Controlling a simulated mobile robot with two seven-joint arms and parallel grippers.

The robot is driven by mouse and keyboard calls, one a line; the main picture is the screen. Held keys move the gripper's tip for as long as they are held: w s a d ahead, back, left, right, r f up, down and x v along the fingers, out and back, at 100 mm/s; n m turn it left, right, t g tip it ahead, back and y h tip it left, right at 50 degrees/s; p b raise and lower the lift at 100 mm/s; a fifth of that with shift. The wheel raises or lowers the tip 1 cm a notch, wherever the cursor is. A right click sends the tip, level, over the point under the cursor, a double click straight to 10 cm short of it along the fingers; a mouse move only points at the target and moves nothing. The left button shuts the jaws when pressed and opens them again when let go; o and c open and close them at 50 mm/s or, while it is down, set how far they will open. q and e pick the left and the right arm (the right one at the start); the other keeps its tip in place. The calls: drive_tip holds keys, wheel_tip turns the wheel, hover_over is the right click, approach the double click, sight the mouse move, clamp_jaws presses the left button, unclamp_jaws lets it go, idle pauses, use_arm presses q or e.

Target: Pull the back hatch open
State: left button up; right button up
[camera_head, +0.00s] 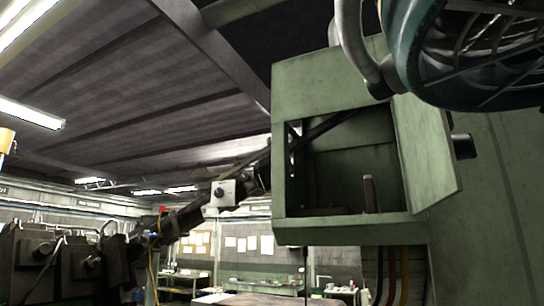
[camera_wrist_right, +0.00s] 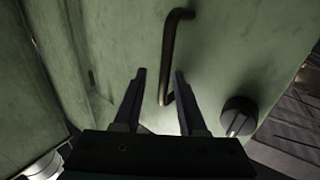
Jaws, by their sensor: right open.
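In the right wrist view a green panel (camera_wrist_right: 235,50) carries a dark bent bar handle (camera_wrist_right: 172,50) and a round black knob (camera_wrist_right: 238,116). My right gripper (camera_wrist_right: 158,78) is open, its two dark fingers on either side of the handle's lower part. I cannot tell whether they touch it. In the head view a green box (camera_head: 322,90) has an open front, and a green hatch panel (camera_head: 424,150) stands swung out at its right. A dark knob (camera_head: 464,146) sticks out beyond that panel. I cannot make out either gripper in the head view.
A teal rounded part with a grid (camera_head: 470,50) and a grey pipe (camera_head: 356,40) hang at the upper right. Dark machinery (camera_head: 60,255) fills the lower left. Workbenches (camera_head: 262,287) stand far behind. Cables (camera_head: 391,275) hang under the box.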

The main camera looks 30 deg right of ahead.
drive_tip(key=shift+s, duration=0.1)
drive_tip(key=s+b, duration=0.3)
drive_tip(key=s, duration=0.7)
idle(0.5)
